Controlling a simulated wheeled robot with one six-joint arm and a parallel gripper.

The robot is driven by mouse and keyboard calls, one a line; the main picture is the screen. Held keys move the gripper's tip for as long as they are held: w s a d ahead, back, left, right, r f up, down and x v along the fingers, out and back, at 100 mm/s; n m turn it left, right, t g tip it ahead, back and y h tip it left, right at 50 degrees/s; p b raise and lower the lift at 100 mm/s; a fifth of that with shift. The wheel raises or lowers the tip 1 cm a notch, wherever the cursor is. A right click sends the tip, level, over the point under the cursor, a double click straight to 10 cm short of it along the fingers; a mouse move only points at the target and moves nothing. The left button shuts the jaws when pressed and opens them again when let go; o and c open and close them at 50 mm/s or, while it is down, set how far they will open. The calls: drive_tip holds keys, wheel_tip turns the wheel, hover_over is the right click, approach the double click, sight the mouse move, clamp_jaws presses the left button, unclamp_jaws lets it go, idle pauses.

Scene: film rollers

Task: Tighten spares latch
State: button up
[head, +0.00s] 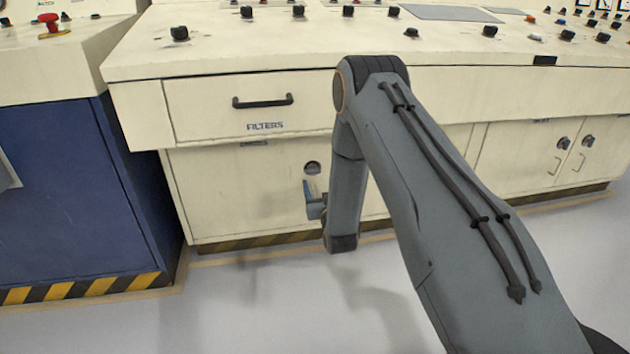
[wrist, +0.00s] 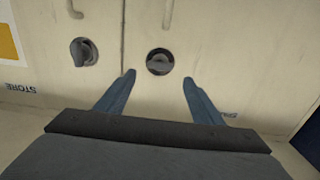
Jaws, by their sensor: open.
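A round dark latch (wrist: 159,62) on a cream cabinet door lies just beyond my fingertips in the wrist view. Its grey grip lies roughly crosswise in the ring. It also shows in the head view (head: 311,167), below the drawer marked FILTERS. No label reading "spares" is legible. My gripper (wrist: 158,80) is open and empty, its two blue fingers spread to either side of the latch in the picture. They appear short of it; contact cannot be told. In the head view my gripper (head: 312,195) is partly hidden by my arm.
A second latch (wrist: 84,51) sits across a door seam, near an upside-down STORE label (wrist: 20,88). The FILTERS drawer (head: 235,108) has a dark handle (head: 262,101). A blue cabinet (head: 70,190) stands at left. The floor (head: 220,305) in front is clear.

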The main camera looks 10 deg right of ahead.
sight(314, 172)
drive_tip(key=w+b, duration=0.2)
drive_tip(key=w, duration=0.4)
drive_tip(key=shift+w, duration=0.35)
drive_tip(key=c, duration=1)
drive_tip(key=shift+c, duration=0.2)
